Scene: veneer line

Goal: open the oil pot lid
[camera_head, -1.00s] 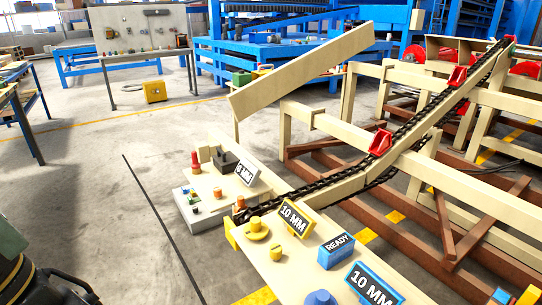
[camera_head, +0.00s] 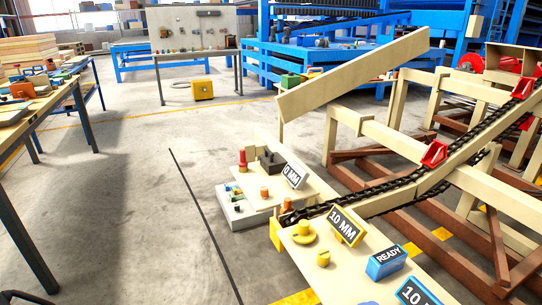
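I cannot make out for certain which thing is the oil pot or its lid. Small candidates stand on the pale bench in front: a yellow round piece with a wide base (camera_head: 303,234), a small yellow knobbed piece (camera_head: 323,258), and an orange cylinder (camera_head: 264,192) farther back. A red upright piece (camera_head: 243,160) and a dark block (camera_head: 271,162) stand near the orange cylinder. My gripper is not in view; only a dark bit, probably of my arm, shows at the bottom left corner.
A chain conveyor (camera_head: 400,190) with red carriers runs up to the right on pale beams. Signs reading "10 MM" (camera_head: 346,226) and "READY" (camera_head: 387,262) stand on the bench. A table with tools (camera_head: 48,100) stands at left. The floor (camera_head: 130,200) between is clear.

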